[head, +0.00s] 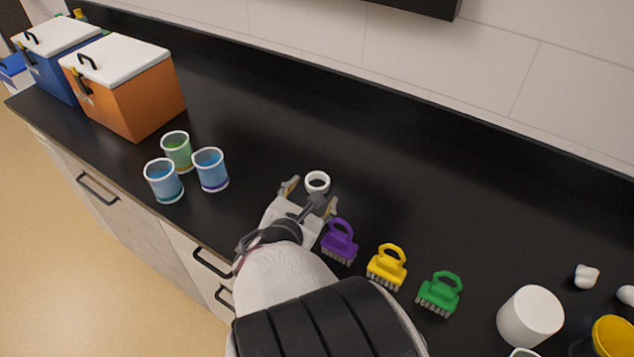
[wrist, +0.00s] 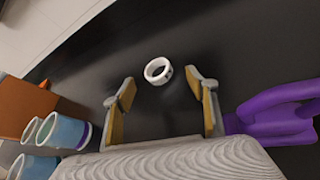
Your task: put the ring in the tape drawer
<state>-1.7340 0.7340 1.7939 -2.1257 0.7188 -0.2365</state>
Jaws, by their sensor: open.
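The ring (head: 317,188) is white, short and hollow, and rests on the black counter just beyond my gripper's fingertips. It also shows in the wrist view (wrist: 151,75), ahead of and between the two fingers. My gripper (head: 312,194) is open and empty, low over the counter; in the wrist view its tan-padded fingers (wrist: 163,90) stand apart, and neither touches the ring. Drawers with black handles (head: 212,263) are in the cabinet front below the counter, left of my arm. They look shut, and I cannot tell which is the tape drawer.
A purple brush (head: 340,243) stands close to the right of my gripper, then yellow (head: 387,268) and green (head: 439,294) brushes. Several cups (head: 210,170) stand left, before an orange cooler (head: 133,98). A white cylinder (head: 530,318) is far right. The counter (head: 400,190) behind the ring is clear.

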